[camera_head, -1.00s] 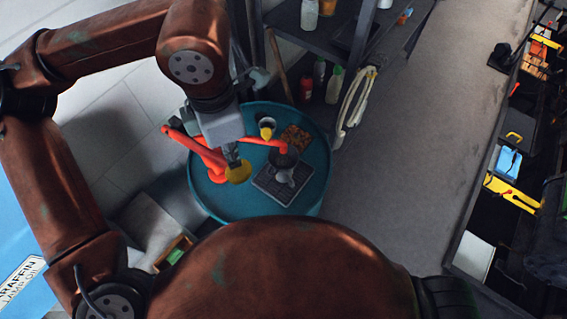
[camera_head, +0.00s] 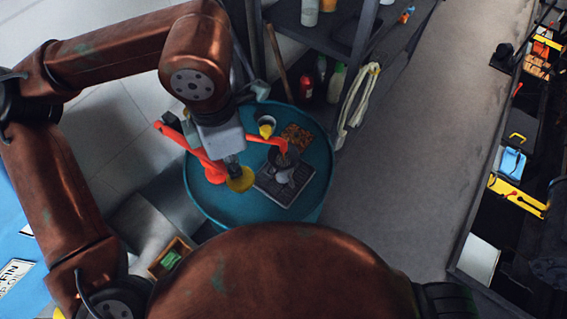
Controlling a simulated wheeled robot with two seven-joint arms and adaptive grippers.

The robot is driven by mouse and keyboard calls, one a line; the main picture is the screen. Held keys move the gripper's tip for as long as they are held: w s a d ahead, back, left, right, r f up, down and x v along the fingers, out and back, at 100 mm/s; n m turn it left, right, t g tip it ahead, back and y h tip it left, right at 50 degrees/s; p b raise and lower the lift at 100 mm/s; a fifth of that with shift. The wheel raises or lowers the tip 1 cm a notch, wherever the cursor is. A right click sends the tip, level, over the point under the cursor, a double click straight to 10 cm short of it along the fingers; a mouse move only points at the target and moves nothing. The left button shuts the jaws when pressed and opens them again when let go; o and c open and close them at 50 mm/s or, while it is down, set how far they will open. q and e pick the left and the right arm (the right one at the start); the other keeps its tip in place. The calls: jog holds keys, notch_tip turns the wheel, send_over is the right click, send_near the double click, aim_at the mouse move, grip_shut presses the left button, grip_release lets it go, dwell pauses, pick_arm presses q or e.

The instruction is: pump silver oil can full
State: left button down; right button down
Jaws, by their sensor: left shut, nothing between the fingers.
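A silver oil can (camera_head: 285,172) stands on a dark grid tray (camera_head: 272,192) on top of a teal drum (camera_head: 318,165). A red-orange pump (camera_head: 213,170) stands on the drum's left side, and its spout (camera_head: 265,140) reaches right to above the can. The can's fill level cannot be seen. A yellow round part (camera_head: 240,180) shows beside the pump, just below my left gripper. My left gripper (camera_head: 233,162) is shut and empty, over the drum by the pump; whether it touches the yellow part is unclear. My right gripper is not in view.
A small cup with yellow in it (camera_head: 266,127) and a brown patterned piece (camera_head: 298,137) are on the drum. A dark shelf (camera_head: 340,35) with bottles stands behind. A crate (camera_head: 172,256) lies at lower left. Floor right of the drum is clear.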

pick_arm(q)
jog(key=shift+f+b, duration=1.65)
jog(key=shift+f, duration=0.75)
jog(key=shift+r+p, duration=2.35)
jog(key=shift+r, duration=1.2)
jog(key=shift+r+p, duration=1.2)
jog(key=shift+r, duration=0.65)
notch_tip(320, 180, up, 6)
jog(key=p, duration=0.4)
